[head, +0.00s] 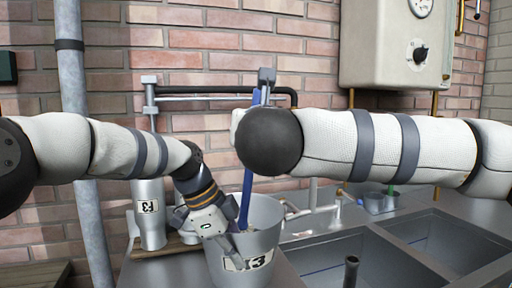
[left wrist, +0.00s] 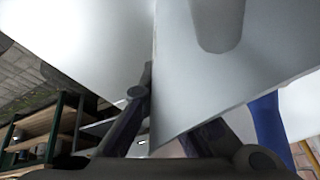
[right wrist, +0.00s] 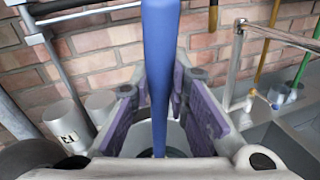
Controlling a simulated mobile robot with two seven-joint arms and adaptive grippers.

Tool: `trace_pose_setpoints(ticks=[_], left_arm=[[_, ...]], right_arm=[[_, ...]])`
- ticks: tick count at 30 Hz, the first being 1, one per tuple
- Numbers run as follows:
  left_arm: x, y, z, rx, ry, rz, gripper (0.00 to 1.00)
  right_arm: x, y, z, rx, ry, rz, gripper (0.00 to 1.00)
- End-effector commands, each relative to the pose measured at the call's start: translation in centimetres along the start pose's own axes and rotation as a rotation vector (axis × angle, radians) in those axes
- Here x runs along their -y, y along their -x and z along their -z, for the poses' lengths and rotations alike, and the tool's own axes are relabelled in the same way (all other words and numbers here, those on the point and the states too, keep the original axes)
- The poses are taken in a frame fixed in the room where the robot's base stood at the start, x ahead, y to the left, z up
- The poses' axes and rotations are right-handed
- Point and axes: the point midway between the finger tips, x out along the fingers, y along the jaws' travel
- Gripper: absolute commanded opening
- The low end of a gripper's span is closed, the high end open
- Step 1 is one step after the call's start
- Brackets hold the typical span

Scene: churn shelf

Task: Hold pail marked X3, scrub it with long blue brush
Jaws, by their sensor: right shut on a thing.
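The grey metal pail (head: 262,240) has a label that seems to read X3, partly covered by my left gripper (head: 222,225). That gripper reaches over the pail's left rim. In the left wrist view its fingers lie around the pail wall (left wrist: 200,90), but how tightly is unclear. The long blue brush (head: 246,190) stands nearly upright, its lower end down in the pail, bristles hidden. In the right wrist view my right gripper (right wrist: 160,92) is shut on the brush handle (right wrist: 160,50). In the head view my right arm hides that gripper.
Sink basins (head: 425,240) and a small grey pail (head: 378,203) are to the right. A pipe rack (head: 200,92) runs along the brick wall. A boiler (head: 395,45) hangs upper right.

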Motion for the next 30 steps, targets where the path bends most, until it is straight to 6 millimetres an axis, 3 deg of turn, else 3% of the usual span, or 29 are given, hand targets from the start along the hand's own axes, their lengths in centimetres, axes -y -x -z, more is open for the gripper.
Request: trace_pose_setpoints(ticks=[18,22,29,30], left_arm=[[0.1,0.2,0.1,-0.001,0.000,0.006,0.00],[0.1,0.2,0.1,-0.001,0.000,0.006,0.00],[0.1,0.2,0.1,-0.001,0.000,0.006,0.00],[0.1,0.2,0.1,-0.001,0.000,0.006,0.09]], right_arm=[[-1.2,0.4,-9.8,0.004,0.000,0.000,0.00],[-1.3,0.4,-11.0,0.003,0.000,0.000,0.00],[-1.3,0.4,-11.2,0.002,0.001,-0.001,0.00],[-1.3,0.4,-11.2,0.002,0.001,-0.001,0.00]])
